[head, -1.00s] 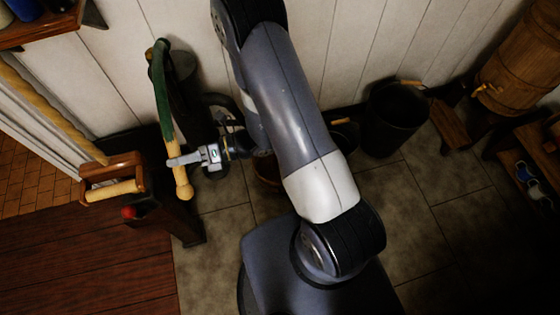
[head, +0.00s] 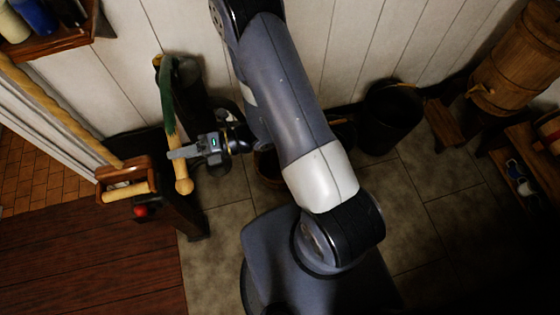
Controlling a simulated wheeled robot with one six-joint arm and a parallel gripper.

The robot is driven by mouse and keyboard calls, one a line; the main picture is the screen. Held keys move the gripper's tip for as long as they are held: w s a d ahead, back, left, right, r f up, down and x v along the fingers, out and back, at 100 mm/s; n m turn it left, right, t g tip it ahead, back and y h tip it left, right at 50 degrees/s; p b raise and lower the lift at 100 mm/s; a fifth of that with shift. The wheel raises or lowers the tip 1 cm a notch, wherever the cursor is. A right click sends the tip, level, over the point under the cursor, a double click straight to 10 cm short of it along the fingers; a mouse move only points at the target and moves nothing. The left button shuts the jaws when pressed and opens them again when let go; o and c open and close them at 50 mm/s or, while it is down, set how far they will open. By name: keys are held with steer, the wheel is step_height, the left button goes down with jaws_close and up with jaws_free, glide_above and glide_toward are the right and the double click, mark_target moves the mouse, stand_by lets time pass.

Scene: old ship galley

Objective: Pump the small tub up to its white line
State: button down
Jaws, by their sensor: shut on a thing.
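The pump lever has a green upper part (head: 168,100) and a pale wooden grip (head: 184,184) at its lower end in the picture. My gripper (head: 178,154) is shut on the lever, just above the knob of the wooden grip. The dark pump body (head: 194,95) stands behind the lever against the wall. A small brown tub (head: 267,172) shows partly on the floor, right of my gripper. My arm hides most of it. Its white line and water level cannot be seen.
A black bucket (head: 391,118), a low wooden stool (head: 446,128) and a barrel (head: 515,60) are at right. Tiled floor (head: 410,200) is clear in front.

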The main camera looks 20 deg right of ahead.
step_height(320, 180, down, 9)
steer(key=n+b, duration=0.3)
steer(key=b, duration=0.6)
steer(key=shift+w+f+n, duration=0.2)
steer(key=shift+w+n, duration=0.1)
steer(key=shift+w, duration=0.15)
steer(key=w+f+n+b, duration=0.3)
steer(key=w+f+b, duration=0.1)
steer(key=f+b, duration=0.4)
steer(key=shift+d+n+b, duration=0.2)
steer(key=shift+n+b, duration=0.2)
steer(key=shift+b, duration=0.55)
steer(key=shift+s+f, duration=0.1)
